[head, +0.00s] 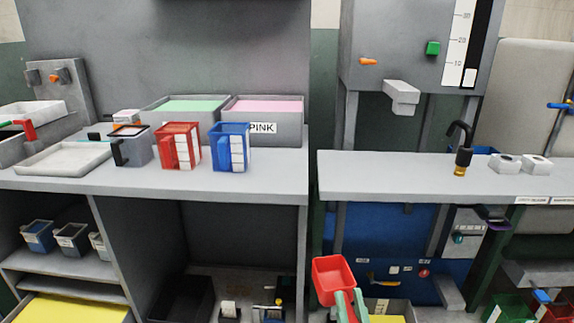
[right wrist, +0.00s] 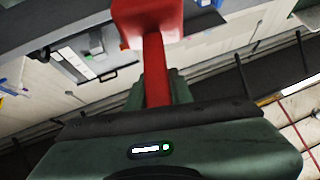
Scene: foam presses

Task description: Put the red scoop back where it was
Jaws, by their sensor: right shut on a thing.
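The red scoop (head: 334,278) is in my right gripper (head: 351,303), low in the middle of the head view, in front of the gap between the two benches. Its square bowl points up and away from the gripper. In the right wrist view the scoop's red handle (right wrist: 155,72) runs down between the green fingers, which are shut on it; the bowl is cut by the top edge. My left gripper is not in view.
The left bench (head: 260,180) bears a green-filled bin (head: 190,105), a pink-filled bin (head: 262,106), a grey jug (head: 134,149), a red jug (head: 180,146), a blue jug (head: 231,146) and a pale tray (head: 64,159).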

